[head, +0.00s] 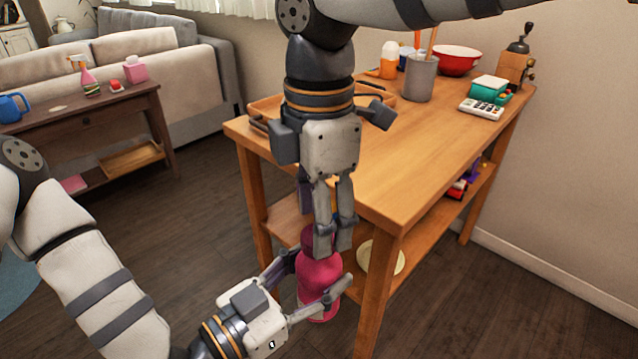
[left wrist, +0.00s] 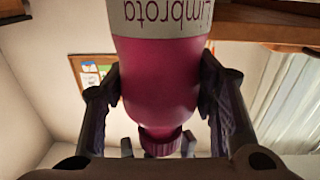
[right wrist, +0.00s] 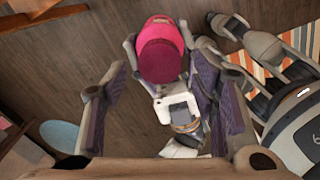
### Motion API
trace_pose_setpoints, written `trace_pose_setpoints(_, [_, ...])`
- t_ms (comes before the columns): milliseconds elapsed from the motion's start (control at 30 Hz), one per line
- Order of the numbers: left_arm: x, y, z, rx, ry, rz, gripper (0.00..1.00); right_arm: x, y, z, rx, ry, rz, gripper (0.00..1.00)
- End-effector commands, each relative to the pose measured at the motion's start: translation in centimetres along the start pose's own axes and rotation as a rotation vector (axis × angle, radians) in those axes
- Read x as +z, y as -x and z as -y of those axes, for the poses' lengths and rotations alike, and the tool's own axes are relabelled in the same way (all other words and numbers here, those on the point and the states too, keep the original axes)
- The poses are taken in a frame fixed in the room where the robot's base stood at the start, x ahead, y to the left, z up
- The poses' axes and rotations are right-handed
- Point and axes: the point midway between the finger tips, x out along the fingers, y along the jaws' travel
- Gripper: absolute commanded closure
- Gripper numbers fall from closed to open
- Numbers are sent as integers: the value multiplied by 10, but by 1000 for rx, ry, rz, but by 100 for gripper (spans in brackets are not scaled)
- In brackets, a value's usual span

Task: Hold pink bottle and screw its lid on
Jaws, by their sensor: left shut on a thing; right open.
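The pink bottle (head: 318,285) is upright in the head view, held off the floor in front of the wooden table. My left gripper (head: 306,284) is shut on its body from the side. In the left wrist view the bottle (left wrist: 160,80) shows upside down, with a dark pink ridged lid (left wrist: 160,140) on its neck. I cannot tell how tightly it sits. My right gripper (head: 333,240) points down just above the bottle, fingers open. In the right wrist view the lid (right wrist: 161,62) shows between and beyond its fingers.
The wooden table (head: 440,150) stands close behind and right of the bottle, with a grey cup (head: 420,78), red bowl (head: 457,62) and tray on top. Its lower shelf holds a pale plate (head: 381,258). A side table (head: 90,118) is at left. The floor between is clear.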

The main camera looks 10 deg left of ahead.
Motion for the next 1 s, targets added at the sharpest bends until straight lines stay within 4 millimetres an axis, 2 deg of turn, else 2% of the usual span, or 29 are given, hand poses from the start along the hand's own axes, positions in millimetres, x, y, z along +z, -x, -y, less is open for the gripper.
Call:
trace_pose_setpoints(100, [0,0,0,0,0,-1,100,0,-16,0,-1,0,0,47])
trace_pose_setpoints(200, [0,0,0,0,0,-1,100,0,-24,0,1,0,1,47])
trace_pose_setpoints(533, [0,0,0,0,0,-1,100,0,-28,0,1,0,1,47])
trace_pose_setpoints(567, [0,0,0,0,0,-1,100,0,-27,0,1,0,1,51])
trace_pose_setpoints(767, [0,0,0,0,0,-1,100,0,-27,0,1,0,1,97])
trace_pose_setpoints(900, [0,0,0,0,0,-1,100,0,-27,0,1,-61,4,98])
trace_pose_setpoints(967, [-1,0,0,0,0,-1,100,0,-27,0,3,-205,7,98])
trace_pose_setpoints(1000, [-1,0,0,0,0,-1,100,0,-27,0,3,-341,8,98])
